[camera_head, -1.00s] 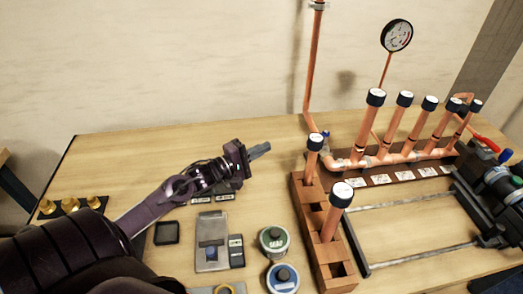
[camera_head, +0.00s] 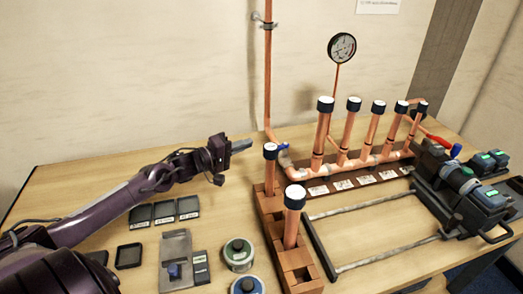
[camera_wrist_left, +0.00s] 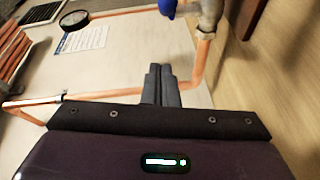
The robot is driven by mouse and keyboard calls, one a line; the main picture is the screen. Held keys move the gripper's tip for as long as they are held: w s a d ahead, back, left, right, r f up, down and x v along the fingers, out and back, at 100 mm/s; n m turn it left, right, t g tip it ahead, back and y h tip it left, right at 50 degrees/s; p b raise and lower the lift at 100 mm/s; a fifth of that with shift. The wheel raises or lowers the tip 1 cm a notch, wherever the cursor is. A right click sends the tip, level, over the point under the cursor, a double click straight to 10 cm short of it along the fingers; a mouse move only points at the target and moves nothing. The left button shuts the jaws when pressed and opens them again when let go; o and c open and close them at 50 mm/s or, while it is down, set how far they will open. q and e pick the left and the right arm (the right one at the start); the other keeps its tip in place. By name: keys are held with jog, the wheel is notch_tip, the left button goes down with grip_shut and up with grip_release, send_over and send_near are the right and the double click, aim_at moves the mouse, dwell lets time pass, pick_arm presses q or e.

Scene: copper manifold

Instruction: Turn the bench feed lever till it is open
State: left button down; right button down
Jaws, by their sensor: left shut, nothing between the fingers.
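A small blue lever (camera_head: 283,147) sits on the valve at the left end of the copper manifold (camera_head: 352,161), by the foot of the tall feed pipe (camera_head: 268,80). A blue handle (camera_wrist_left: 167,8) on a grey fitting shows at the top edge of the left wrist view. My left gripper (camera_head: 240,145) is shut and empty, a short way left of the blue lever and apart from it. Its closed fingers (camera_wrist_left: 160,80) point toward the pipework in the wrist view. A red lever (camera_head: 432,138) is at the manifold's right end. My right gripper is not in view.
A wooden block rack (camera_head: 270,222) with capped upright pipes stands in front of the blue lever. A pressure gauge (camera_head: 341,47) rises behind the manifold. Dark trays (camera_head: 164,212) and round tins (camera_head: 238,253) lie below my left arm. A dark machine (camera_head: 455,190) stands at right.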

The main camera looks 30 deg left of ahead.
pick_arm(q)
jog(key=d, duration=0.1)
jog(key=w+d+p, duration=0.1)
jog(key=d, duration=0.1)
jog(key=w+d+f, duration=0.1)
jog(key=shift+d, duration=0.35)
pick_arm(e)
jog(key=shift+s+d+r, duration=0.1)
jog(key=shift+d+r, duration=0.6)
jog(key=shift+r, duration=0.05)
pick_arm(q)
jog(key=shift+w, duration=0.1)
